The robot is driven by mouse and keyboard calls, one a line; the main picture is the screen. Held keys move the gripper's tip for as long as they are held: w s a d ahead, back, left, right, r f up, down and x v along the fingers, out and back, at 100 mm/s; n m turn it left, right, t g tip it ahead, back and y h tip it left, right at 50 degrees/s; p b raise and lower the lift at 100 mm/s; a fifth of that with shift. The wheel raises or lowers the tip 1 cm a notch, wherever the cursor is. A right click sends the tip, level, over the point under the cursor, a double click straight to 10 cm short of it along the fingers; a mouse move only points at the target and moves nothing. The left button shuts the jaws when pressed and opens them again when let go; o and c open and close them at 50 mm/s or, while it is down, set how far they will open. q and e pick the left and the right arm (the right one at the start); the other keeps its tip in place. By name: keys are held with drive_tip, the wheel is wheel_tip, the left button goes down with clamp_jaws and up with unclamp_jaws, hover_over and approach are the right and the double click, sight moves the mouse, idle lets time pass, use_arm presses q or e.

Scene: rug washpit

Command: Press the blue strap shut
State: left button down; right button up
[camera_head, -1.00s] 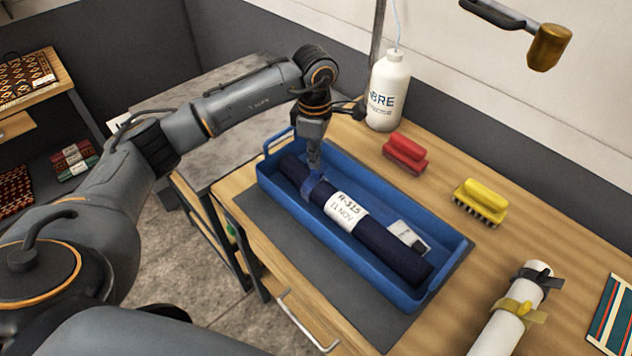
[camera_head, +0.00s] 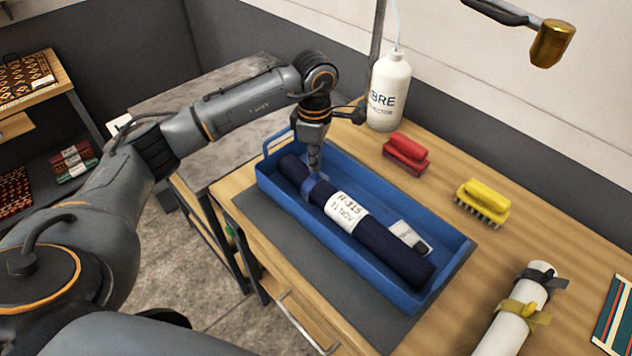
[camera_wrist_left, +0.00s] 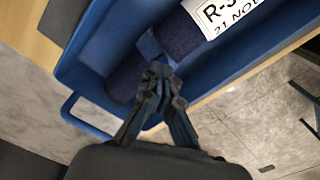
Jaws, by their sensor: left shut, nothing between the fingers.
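A dark navy roll (camera_head: 385,247) with a white label (camera_head: 347,211) lies lengthwise in a blue tray (camera_head: 440,272). The blue strap (camera_head: 315,188) goes around the roll near its far left end. It also shows in the left wrist view (camera_wrist_left: 149,45), partly hidden by my fingers. My left gripper (camera_head: 314,167) points down at the strap from above, its fingers shut and empty. In the left wrist view its fingertips (camera_wrist_left: 160,76) are at the strap's edge. I cannot tell whether they touch it or whether the strap is fully closed. My right gripper is out of view.
The tray sits on a grey mat (camera_head: 262,228) on the wooden bench. Behind it are a white bottle (camera_head: 388,92), a red brush (camera_head: 405,153) and a yellow brush (camera_head: 482,202). A white roll with straps (camera_head: 515,318) lies at right. A small white card (camera_head: 409,236) is in the tray.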

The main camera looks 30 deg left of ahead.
use_arm(q)
wheel_tip(320, 180, up, 8)
drive_tip(key=p, duration=0.4)
idle(0.6)
idle(0.5)
drive_tip(key=shift+f, duration=0.1)
